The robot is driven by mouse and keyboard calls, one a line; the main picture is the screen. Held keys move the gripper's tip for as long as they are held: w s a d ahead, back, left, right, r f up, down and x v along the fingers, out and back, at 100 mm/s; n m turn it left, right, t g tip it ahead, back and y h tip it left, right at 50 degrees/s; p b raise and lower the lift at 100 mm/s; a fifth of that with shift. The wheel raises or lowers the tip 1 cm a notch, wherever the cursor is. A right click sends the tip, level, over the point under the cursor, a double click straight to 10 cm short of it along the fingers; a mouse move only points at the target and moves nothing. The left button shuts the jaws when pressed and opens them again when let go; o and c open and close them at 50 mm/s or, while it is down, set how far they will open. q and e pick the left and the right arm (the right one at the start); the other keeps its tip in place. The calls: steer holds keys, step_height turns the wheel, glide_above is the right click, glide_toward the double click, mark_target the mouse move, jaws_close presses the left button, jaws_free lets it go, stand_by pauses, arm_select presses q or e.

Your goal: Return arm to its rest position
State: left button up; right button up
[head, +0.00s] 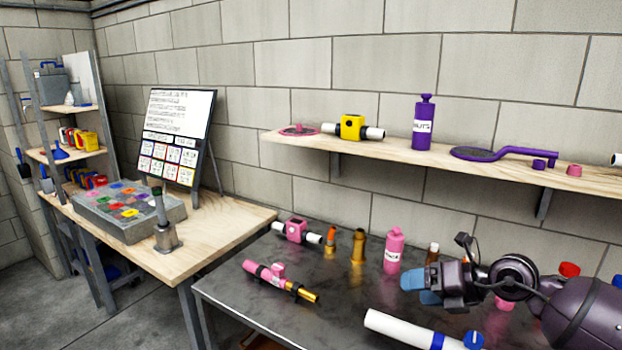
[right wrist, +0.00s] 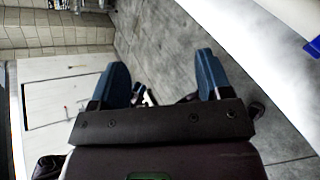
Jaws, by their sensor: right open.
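My right gripper (head: 421,288) is at the right of the head view, over the dark metal table (head: 235,292), with its blue fingertips pointing left. The right wrist view shows the same gripper (right wrist: 161,60) with its two blue fingers wide apart and nothing between them. My right arm comes in from the right edge. A white tube with a blue band (head: 400,329) lies in front of and below the gripper in the head view. A white surface with a blue part also shows at the upper right of the right wrist view. My left gripper is out of view.
A pink bottle (head: 394,250), a brass fitting (head: 358,247), a pink valve block (head: 296,230) and a pink-and-gold tube (head: 280,281) are on the table. A wall shelf (head: 400,150) holds a purple bottle (head: 423,124). A wooden bench (head: 225,228) stands left.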

steer(key=s+a+r+m+t+y, duration=0.1)
steer(key=a+r+m+t+y, duration=0.2)
steer(key=a+r+y, duration=0.15)
steer(key=s+d+f+m+t+h, duration=0.35)
steer(key=d+f+m+h, duration=0.2)
steer(key=f+m, duration=0.5)
steer(key=s+d+f+m+t+h, duration=0.35)
steer(key=f+m+h, duration=0.3)
steer(key=m, duration=0.75)
steer(key=s+d+f+m+g+h, duration=0.1)
steer(key=s+f+m+g, duration=0.3)
steer(key=s+f, duration=1.1)
steer(key=s+m+h, duration=0.1)
steer(key=s+m, duration=0.2)
steer(key=shift+s+d+f+m+g, duration=0.15)
steer(key=shift+s+d+m+g, duration=0.2)
steer(key=shift+g, duration=0.05)
